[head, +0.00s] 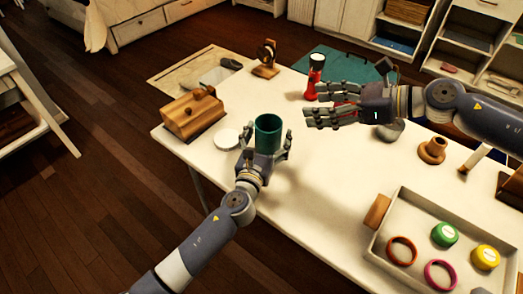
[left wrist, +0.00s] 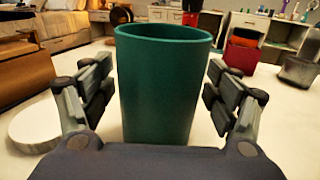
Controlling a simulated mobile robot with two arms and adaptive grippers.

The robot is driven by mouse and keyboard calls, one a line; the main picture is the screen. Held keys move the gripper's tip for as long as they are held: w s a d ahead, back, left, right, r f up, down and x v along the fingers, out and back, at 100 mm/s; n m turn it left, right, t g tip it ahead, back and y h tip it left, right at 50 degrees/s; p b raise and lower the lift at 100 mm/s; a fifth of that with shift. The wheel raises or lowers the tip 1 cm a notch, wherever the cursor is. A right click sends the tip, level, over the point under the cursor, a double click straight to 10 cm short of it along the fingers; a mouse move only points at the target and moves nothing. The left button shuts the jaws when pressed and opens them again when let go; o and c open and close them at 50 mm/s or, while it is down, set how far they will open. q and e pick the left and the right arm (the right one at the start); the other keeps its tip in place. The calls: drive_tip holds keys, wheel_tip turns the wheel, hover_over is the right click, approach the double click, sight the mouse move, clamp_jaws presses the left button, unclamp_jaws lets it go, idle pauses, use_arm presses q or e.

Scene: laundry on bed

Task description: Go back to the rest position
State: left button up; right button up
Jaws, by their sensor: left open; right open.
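My left gripper (head: 264,158) is at the near left part of the white table. It is open, with its fingers on both sides of a dark green cup (head: 268,131). In the left wrist view the green cup (left wrist: 160,85) stands upright between the spread fingers, with gaps on both sides. My right gripper (head: 322,106) is open and empty, and it reaches in from the right over the table. It partly hides a red object behind it.
A wooden box (head: 192,117) and a white round lid (head: 226,138) are left of the cup. A grey tray (head: 453,212) with coloured rings and round lids is at the lower right. A red bottle (head: 311,85) stands near the far edge. The table's front middle (head: 310,210) is clear.

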use_arm(q)
drive_tip(key=v, duration=0.8)
drive_tip(key=shift+s+a, duration=0.1)
drive_tip(key=shift+s, duration=0.15)
